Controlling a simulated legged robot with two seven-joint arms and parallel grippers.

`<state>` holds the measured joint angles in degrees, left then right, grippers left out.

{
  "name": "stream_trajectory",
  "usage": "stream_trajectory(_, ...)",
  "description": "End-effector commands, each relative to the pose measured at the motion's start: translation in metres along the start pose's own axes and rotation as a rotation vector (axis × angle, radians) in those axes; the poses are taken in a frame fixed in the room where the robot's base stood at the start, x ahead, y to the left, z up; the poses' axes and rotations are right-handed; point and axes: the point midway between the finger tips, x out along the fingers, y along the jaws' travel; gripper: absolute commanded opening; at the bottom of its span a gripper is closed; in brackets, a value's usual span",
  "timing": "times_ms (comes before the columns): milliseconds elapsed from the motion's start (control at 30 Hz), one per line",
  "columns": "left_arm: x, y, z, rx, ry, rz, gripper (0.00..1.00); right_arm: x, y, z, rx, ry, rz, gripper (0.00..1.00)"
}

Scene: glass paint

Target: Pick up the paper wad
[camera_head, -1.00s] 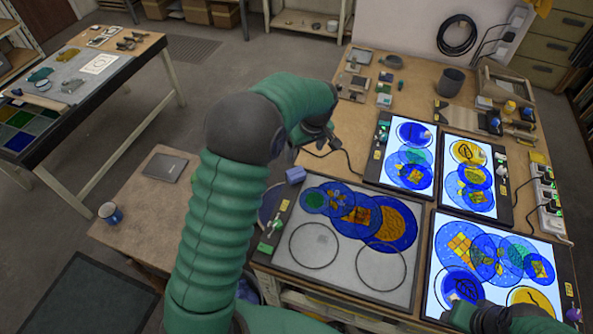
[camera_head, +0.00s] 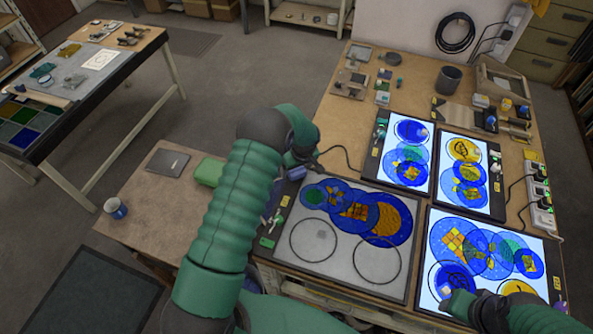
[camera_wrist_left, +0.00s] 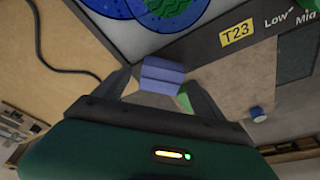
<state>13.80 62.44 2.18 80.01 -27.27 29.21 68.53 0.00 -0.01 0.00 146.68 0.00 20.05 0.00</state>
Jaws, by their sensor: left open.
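A small folded blue-purple wad (camera_head: 297,173) lies at the upper left corner of the unlit panel (camera_head: 327,262) on the bench. My left gripper (camera_head: 300,163) is right above it, partly hidden by its own wrist. In the left wrist view the wad (camera_wrist_left: 162,76) sits between the tips of the open fingers (camera_wrist_left: 158,82); I cannot tell whether they touch it. My right gripper (camera_head: 459,303) is over the lower left of the large lit panel (camera_head: 434,262); its fingers are too small to read.
Two smaller lit panels (camera_head: 377,165) stand behind. Tools and a dark cup (camera_head: 448,79) fill the back of the bench. A cable (camera_head: 337,151) runs near my left gripper.

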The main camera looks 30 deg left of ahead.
Motion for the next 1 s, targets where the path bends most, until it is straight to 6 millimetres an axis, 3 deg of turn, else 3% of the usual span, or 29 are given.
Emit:
stream_trajectory(67, 0.000, 0.000, 0.000, 0.000, 0.000, 0.000, 0.80, 0.001, 0.000, 0.000, 0.000, 0.000, 0.000, 0.41)
stream_trajectory(600, 0.000, 0.000, 0.000, 0.000, 0.000, 0.000, 0.11, 0.001, 0.000, 0.000, 0.000, 0.000, 0.000, 0.41)
stream_trajectory(867, -0.003, 0.000, -0.001, 0.001, 0.000, 0.000, 0.10, 0.003, 0.000, 0.001, 0.000, 0.000, 0.000, 0.41)
stream_trajectory(1000, -0.013, 0.001, -0.004, -0.001, 0.002, 0.002, 0.10, 0.010, 0.000, 0.002, 0.000, 0.000, 0.000, 0.41)
